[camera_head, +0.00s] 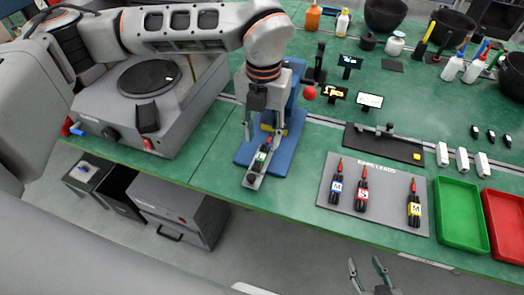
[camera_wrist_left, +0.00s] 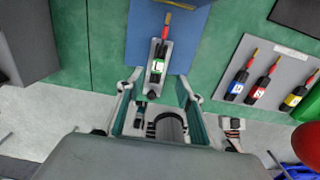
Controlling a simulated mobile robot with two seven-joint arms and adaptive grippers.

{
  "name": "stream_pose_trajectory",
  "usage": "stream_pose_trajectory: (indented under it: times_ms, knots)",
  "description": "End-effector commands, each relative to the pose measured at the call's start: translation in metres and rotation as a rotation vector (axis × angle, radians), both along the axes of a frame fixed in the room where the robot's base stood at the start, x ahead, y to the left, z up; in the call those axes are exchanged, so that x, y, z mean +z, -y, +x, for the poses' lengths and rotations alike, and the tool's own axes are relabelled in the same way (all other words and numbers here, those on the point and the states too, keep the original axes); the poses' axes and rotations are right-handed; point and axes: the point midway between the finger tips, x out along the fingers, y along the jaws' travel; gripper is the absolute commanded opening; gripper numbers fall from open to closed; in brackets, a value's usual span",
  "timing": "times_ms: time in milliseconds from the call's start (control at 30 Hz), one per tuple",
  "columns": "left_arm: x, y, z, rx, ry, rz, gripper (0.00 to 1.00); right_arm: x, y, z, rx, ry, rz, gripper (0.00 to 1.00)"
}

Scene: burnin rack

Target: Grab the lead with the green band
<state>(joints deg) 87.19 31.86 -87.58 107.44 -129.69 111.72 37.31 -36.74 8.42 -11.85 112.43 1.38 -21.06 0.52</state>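The lead with the green band (camera_head: 261,158) lies in a grey cradle (camera_head: 252,181) on a blue stand (camera_head: 291,133) near the table's front edge. In the left wrist view the lead (camera_wrist_left: 159,58) shows its red tip pointing up and its green band at the lower end. My left gripper (camera_head: 262,142) is open, pointing down over the lead, its fingers on either side. In the wrist view its fingertips (camera_wrist_left: 157,82) stand apart, with no contact on the lead visible. My right gripper (camera_head: 367,263) is open and empty, in front of the table edge.
A grey mat (camera_head: 393,206) to the right holds leads with blue, red and yellow bands. Green (camera_head: 460,213) and red (camera_head: 505,222) trays lie further right. A grey machine (camera_head: 150,95) stands left. Green table between machine and stand is clear.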

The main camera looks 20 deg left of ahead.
Motion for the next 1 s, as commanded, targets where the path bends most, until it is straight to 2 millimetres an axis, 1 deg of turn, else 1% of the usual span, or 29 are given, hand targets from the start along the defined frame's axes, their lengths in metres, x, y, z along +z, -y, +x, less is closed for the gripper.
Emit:
stream_pose_trajectory:
  times_ms: [100, 200, 267, 400, 533, 633, 867, 900, 967, 1000]
  knots:
    - [-0.015, 0.0, -0.001, -0.001, -0.006, -0.001, 0.37, -0.002, -0.003, -0.005, 0.003, -0.009, 0.005, 0.4]
    - [-0.023, 0.0, 0.0, -0.001, -0.004, -0.002, 0.37, -0.003, -0.005, -0.007, 0.003, -0.013, 0.006, 0.4]
    - [-0.03, -0.001, 0.0, -0.001, -0.005, -0.003, 0.37, -0.002, -0.005, -0.007, 0.002, -0.012, 0.007, 0.4]
    - [-0.05, -0.005, 0.002, -0.001, -0.005, -0.004, 0.37, 0.002, -0.006, -0.006, 0.0, -0.011, 0.01, 0.4]
    - [-0.066, -0.005, 0.002, -0.003, -0.005, -0.004, 0.37, 0.003, -0.007, -0.005, -0.002, -0.009, 0.012, 0.4]
    - [-0.071, -0.005, 0.003, -0.003, -0.004, -0.005, 0.37, 0.003, -0.006, -0.004, -0.001, -0.007, 0.012, 0.4]
    - [-0.072, -0.005, 0.003, -0.004, -0.003, -0.005, 0.37, 0.004, -0.006, -0.003, -0.002, -0.006, 0.011, 0.4]
    - [-0.072, -0.005, 0.003, -0.004, -0.003, -0.005, 0.26, 0.004, -0.006, -0.003, -0.002, -0.006, 0.011, 0.4]
    - [-0.072, -0.005, 0.003, -0.004, -0.003, -0.005, 0.11, 0.004, -0.006, -0.003, -0.002, -0.006, 0.011, 0.4]
    - [-0.072, -0.005, 0.003, -0.004, -0.003, -0.005, 0.0, 0.004, -0.006, -0.003, -0.002, -0.006, 0.011, 0.4]
